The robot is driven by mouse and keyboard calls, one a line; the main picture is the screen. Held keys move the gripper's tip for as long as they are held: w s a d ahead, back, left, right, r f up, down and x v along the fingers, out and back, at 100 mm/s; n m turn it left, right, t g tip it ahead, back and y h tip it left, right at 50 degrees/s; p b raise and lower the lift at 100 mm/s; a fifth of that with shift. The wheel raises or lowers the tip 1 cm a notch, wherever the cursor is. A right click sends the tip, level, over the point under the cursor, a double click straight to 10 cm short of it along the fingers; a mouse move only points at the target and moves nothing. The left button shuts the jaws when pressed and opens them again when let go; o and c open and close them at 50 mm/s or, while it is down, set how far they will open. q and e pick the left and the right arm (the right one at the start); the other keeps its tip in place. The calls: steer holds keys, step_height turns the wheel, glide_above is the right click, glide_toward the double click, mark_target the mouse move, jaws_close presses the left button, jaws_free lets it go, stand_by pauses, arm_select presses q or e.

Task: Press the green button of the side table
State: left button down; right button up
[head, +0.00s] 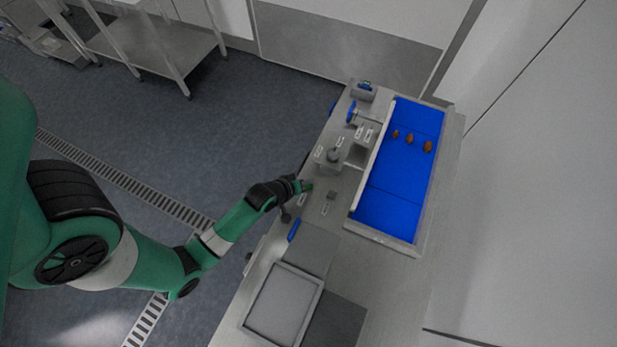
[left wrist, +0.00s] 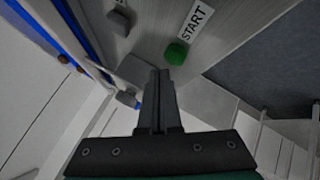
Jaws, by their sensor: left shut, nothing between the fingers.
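The green button (left wrist: 176,53) is a small round knob on the grey side table, beside a white label (left wrist: 197,22) reading START in the left wrist view. My left gripper (left wrist: 160,73) is shut and empty. Its fingertips are just below and left of the button in that view, with the button uncovered. I cannot tell whether they touch it. In the head view the left gripper (head: 297,186) reaches in from the left over the table's near-left edge, with a small green spot at its tips. My right gripper is not in view.
A grey knob (head: 332,195) with its own label sits right of the gripper. A blue-floored tray (head: 388,208) holds 3 brown dates (head: 409,139). A grey box-like fixture (head: 333,156) stands behind the gripper. A shallow grey bin (head: 284,303) stands at the table's front.

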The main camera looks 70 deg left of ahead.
arm_select(q)
steer(key=shift+f, duration=0.1)
stand_by(0.7)
steer(key=shift+f, duration=0.35)
